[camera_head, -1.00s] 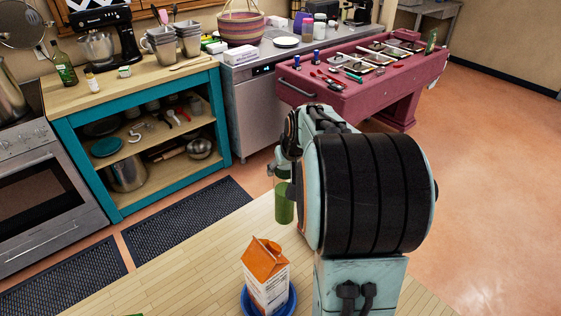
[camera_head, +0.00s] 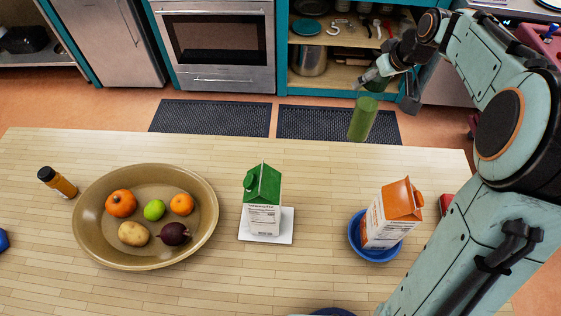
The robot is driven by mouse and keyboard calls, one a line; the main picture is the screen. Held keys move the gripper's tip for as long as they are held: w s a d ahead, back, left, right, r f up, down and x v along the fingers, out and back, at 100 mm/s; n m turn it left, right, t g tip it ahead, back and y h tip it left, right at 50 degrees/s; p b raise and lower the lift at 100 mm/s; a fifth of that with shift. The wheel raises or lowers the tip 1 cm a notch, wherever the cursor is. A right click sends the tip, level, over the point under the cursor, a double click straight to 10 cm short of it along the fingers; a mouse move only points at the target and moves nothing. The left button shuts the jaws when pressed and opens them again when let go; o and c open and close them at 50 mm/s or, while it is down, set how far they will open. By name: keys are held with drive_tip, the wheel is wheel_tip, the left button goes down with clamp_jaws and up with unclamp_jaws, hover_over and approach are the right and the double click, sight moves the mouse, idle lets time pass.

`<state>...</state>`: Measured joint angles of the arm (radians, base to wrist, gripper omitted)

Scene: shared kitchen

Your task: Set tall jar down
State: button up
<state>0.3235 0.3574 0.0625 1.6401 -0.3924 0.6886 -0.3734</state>
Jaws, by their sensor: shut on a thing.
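The tall jar, a green see-through cylinder (camera_head: 362,122), hangs tilted slightly from my gripper (camera_head: 372,84) in the head view. My gripper is shut on its upper end, at the upper right of the picture. The jar's base shows near the far edge of the light wooden table (camera_head: 310,268). It looks held above the surface, but the exact height cannot be told. The jar's top is partly hidden by the gripper.
An orange-topped carton (camera_head: 392,214) stands in a blue dish (camera_head: 356,243), near my arm. A green-topped carton (camera_head: 263,205) stands on a white square (camera_head: 284,226). A tan bowl of produce (camera_head: 88,222) and an orange bottle (camera_head: 57,183) are left. Bare table lies between.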

drive_tip(key=s+a+f+n+g+y, duration=0.15)
drive_tip(key=a+n, duration=0.25)
drive_tip(key=a, duration=0.9)
drive_tip(key=s+a+f+n+g+y, duration=0.1)
drive_tip(key=a+f+n, duration=0.15)
drive_tip(key=a, duration=1.15)
wheel_tip(320, 180, down, 10)
drive_tip(key=shift+r+n, duration=0.2)
drive_tip(key=shift+n, duration=0.15)
drive_tip(key=shift+s+f, duration=0.1)
drive_tip(key=shift+f, duration=0.05)
drive_tip(key=o, duration=1.2)
drive_tip(key=shift+o, duration=0.2)
